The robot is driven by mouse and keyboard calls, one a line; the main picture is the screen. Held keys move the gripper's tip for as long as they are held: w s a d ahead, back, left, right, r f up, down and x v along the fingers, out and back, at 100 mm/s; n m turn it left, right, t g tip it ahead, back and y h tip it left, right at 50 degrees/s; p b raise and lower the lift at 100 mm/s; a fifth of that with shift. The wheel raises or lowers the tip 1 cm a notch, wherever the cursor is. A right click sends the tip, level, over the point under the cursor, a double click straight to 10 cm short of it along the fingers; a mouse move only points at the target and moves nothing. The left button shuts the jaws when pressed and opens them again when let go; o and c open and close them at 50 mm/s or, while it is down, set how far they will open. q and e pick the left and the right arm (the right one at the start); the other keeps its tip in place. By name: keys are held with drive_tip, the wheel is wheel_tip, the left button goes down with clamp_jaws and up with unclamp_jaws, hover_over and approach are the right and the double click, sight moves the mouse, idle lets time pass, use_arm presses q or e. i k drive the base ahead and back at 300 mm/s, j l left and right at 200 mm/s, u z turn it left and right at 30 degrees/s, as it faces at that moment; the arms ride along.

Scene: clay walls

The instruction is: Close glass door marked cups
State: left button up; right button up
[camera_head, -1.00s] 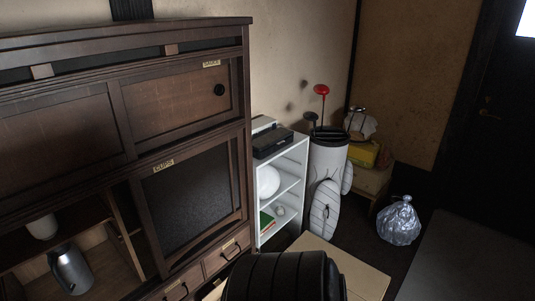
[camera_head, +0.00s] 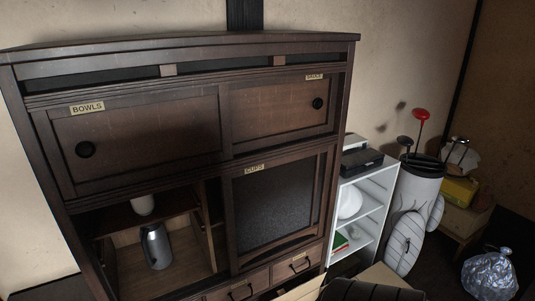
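The glass door marked cups (camera_head: 277,205) is a dark-framed sliding panel with a dark textured pane, in the lower right of the wooden cabinet (camera_head: 228,199). Its small CUPS label (camera_head: 254,168) is on the top rail. The door stands over the right half of the lower section. To its left, the lower compartment (camera_head: 128,247) is open, showing a metal pitcher (camera_head: 155,247) and a white vessel (camera_head: 143,205) on the shelf above.
Upper sliding doors marked BOWLS (camera_head: 140,145) and another label (camera_head: 280,112) are shut. Drawers (camera_head: 297,264) lie below. A white shelf (camera_head: 362,215), a golf bag (camera_head: 412,205) and a plastic bag (camera_head: 489,274) stand right.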

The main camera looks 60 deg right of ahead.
sight(269, 208)
drive_tip(key=z, duration=2.05)
